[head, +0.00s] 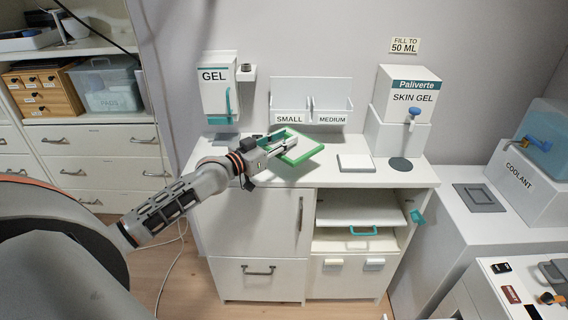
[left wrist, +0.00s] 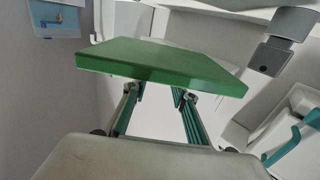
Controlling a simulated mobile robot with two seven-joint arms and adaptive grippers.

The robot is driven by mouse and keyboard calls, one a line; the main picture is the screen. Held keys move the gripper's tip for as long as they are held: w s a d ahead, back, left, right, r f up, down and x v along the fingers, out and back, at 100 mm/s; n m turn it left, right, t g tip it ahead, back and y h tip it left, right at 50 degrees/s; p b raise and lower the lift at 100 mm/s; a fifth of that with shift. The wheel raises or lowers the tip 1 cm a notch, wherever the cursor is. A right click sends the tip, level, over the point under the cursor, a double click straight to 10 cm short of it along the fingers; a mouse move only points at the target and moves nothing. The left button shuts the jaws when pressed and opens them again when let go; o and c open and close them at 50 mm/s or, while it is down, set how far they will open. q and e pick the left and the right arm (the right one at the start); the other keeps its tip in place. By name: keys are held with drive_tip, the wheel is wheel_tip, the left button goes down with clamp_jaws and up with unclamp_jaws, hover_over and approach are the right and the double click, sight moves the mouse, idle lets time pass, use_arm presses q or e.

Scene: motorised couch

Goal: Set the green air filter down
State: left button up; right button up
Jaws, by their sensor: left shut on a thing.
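The green air filter (head: 301,156) is a flat square with a green rim, over the back middle of the white cabinet top (head: 259,180). My left gripper (head: 281,147) reaches in from the left and is shut on the filter's near left part. In the left wrist view the green filter (left wrist: 160,62) lies across the ends of the fingers (left wrist: 157,97) and hides the tips. I cannot tell whether its underside touches the cabinet top. My right gripper is not in view.
A white square pad (head: 355,162) and a dark round disc (head: 400,164) lie to the right of the filter. A gel dispenser (head: 216,95), a small/medium bin (head: 311,101) and a skin gel box (head: 408,95) stand behind.

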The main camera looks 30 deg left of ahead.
use_arm(q)
wheel_tip(320, 180, down, 4)
drive_tip(key=shift+r+b, duration=0.1)
drive_tip(key=shift+b, duration=0.25)
wheel_tip(320, 180, down, 4)
drive_tip(key=shift+b, duration=0.6)
drive_tip(key=shift+f, duration=0.25)
drive_tip(key=o, duration=1.1)
drive_tip(key=shift+f, duration=0.1)
